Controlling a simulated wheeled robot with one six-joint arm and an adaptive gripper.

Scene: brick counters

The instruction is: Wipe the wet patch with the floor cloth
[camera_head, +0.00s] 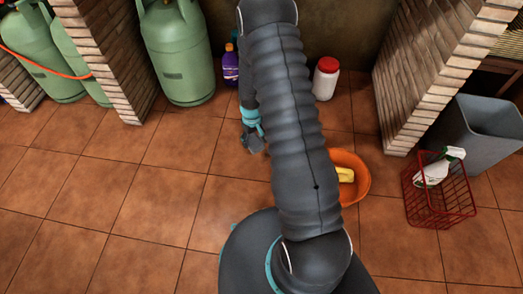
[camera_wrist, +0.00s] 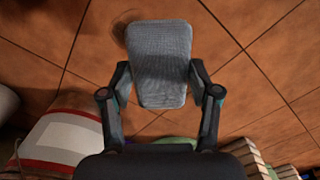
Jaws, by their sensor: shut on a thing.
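The grey floor cloth (camera_wrist: 160,60) is a folded, woven pad in the wrist view. My gripper (camera_wrist: 161,88) is shut on it, with one finger at each side. In the head view my gripper (camera_head: 252,138) is low over the tiles, left of my arm, which hides part of the scene. A darker, rounded mark on the tiles (camera_wrist: 120,30) looks like the wet patch; it shows at the cloth's upper left edge, and the cloth covers the rest. I cannot tell whether the cloth touches the floor.
Green gas cylinders (camera_head: 178,50), a purple bottle (camera_head: 231,66) and a white jar with a red lid (camera_head: 326,78) stand at the back. An orange basin (camera_head: 357,187) is partly behind my arm. A red basket (camera_head: 440,208) and grey bin (camera_head: 482,135) stand right. Front left tiles are clear.

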